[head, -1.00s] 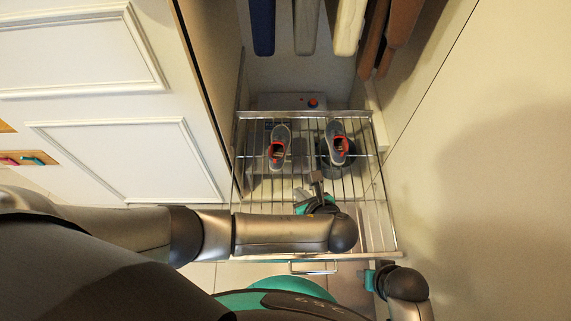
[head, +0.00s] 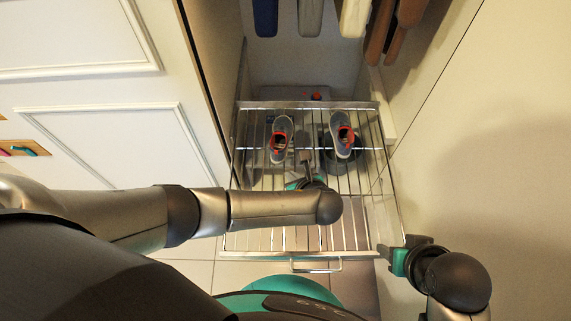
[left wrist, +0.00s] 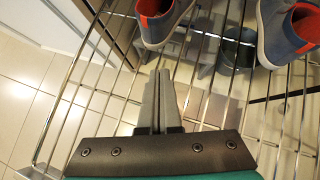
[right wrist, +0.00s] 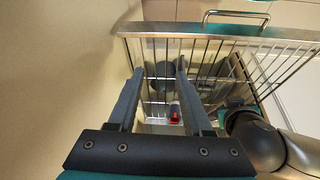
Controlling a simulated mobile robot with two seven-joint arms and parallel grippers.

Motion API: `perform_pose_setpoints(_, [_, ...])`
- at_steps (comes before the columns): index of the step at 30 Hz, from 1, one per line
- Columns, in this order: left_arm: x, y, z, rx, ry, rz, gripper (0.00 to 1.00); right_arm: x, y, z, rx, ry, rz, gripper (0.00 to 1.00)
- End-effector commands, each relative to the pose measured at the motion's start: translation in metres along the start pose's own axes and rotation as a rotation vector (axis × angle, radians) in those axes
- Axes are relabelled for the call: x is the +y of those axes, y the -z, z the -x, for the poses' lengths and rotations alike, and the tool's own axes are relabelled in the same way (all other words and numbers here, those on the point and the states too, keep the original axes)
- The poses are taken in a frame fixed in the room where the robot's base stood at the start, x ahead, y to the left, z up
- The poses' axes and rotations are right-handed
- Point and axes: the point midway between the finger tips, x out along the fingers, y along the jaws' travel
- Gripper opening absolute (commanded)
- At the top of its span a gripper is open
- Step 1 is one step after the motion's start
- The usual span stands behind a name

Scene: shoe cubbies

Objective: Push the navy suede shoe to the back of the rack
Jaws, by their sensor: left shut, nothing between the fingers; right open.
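Two navy shoes with orange-red linings stand side by side on the wire rack (head: 262,205), toes away from me. The left shoe (head: 283,124) and right shoe (head: 342,125) look alike in colour. My left gripper (head: 304,156) is shut and empty, with its tip just to the near right of the left shoe's heel. In the left wrist view, the fingers (left wrist: 160,75) point towards the left shoe (left wrist: 153,30), with a small gap visible; the right shoe (left wrist: 278,35) is further right. My right gripper (right wrist: 158,66) is open and empty beside the rack's front right corner.
The rack is pulled out, with a handle (head: 316,268) at its front. A dark round pot (head: 347,160) shows below the bars. Hanging clothes (head: 310,15) are above the back. A white panelled door (head: 115,140) is left; a plain wall (head: 500,150) is right.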

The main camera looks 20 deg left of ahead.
Motion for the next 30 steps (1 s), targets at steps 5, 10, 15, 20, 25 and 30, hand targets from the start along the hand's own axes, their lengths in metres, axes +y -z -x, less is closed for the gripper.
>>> perform_pose_setpoints(5, [0.000, -0.005, -0.018, -0.003, -0.001, 0.002, 0.00, -0.003, 0.007, 0.010, 0.053, 0.006, 0.004, 0.50])
perform_pose_setpoints(10, [0.000, -0.017, -0.029, -0.001, -0.001, 0.002, 0.00, -0.014, 0.022, 0.004, 0.167, 0.036, 0.014, 0.50])
perform_pose_setpoints(15, [0.000, -0.024, -0.035, -0.001, -0.001, 0.002, 0.00, -0.023, 0.032, -0.001, 0.245, 0.057, 0.018, 0.50])
perform_pose_setpoints(20, [0.000, -0.027, -0.038, 0.000, 0.000, 0.002, 0.00, -0.028, 0.038, -0.004, 0.292, 0.070, 0.020, 0.50])
perform_pose_setpoints(25, [0.000, -0.029, -0.039, 0.000, 0.001, 0.001, 0.00, -0.030, 0.040, -0.004, 0.311, 0.075, 0.020, 0.50])
perform_pose_setpoints(30, [0.000, -0.029, -0.038, 0.000, 0.000, 0.001, 0.00, -0.030, 0.041, -0.004, 0.312, 0.075, 0.020, 0.50])
